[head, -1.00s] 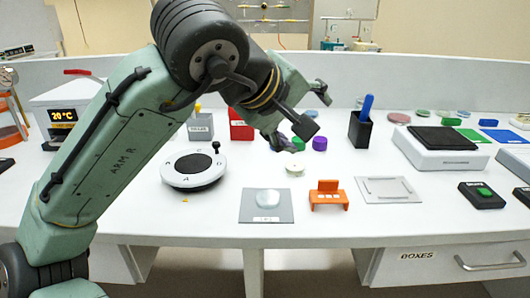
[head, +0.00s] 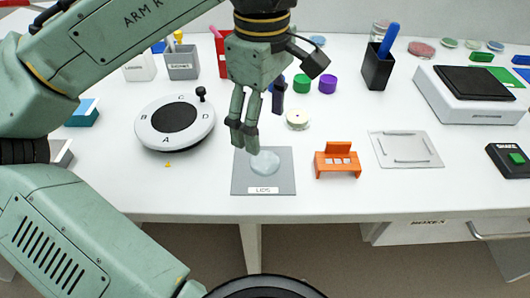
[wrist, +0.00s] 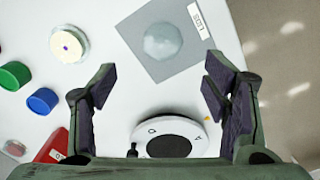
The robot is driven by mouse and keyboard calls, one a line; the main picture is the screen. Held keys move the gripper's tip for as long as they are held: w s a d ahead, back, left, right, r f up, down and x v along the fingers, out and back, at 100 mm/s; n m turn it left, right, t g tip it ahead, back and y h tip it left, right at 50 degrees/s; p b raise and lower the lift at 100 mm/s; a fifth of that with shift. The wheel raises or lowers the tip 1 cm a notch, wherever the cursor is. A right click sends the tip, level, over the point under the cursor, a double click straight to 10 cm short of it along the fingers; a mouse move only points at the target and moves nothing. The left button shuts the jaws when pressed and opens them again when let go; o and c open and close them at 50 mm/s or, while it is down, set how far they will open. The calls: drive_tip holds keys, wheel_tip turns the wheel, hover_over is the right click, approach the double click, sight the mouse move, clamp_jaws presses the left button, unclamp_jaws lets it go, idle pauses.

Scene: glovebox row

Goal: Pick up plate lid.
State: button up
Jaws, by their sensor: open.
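The plate lid (head: 265,163) is a clear, pale round disc lying on a grey square mat (head: 281,182) labelled "LIDS". It also shows in the wrist view (wrist: 162,41), near the top of the picture, on the same mat (wrist: 205,58). My gripper (head: 243,142) points down just above the mat's back left part, close to the lid in the head view. Its fingers (wrist: 160,88) are spread and empty in the wrist view, with the lid beyond the fingertips. In the head view the fingers slightly overlap the lid's upper left side.
A white dial (head: 196,136) lettered A to D stands left of the mat. An orange holder (head: 338,172) and a flat clear frame (head: 430,158) lie to the right. Behind stand a cream round piece (head: 298,119), green cap (head: 302,84), purple cap (head: 328,84) and black pen cup (head: 377,70).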

sight(261, 159)
drive_tip(key=f, duration=0.3)
drive_tip(key=f+p, duration=0.1)
drive_tip(key=f, duration=0.3)
drive_tip(key=shift+s+a+f, duration=0.1)
drive_tip(key=shift+a+f, duration=0.05)
drive_tip(key=shift+a, duration=0.05)
drive_tip(key=shift+c, duration=0.4)
drive_tip(key=c, duration=0.8)
drive_tip(key=shift+o, duration=0.2)
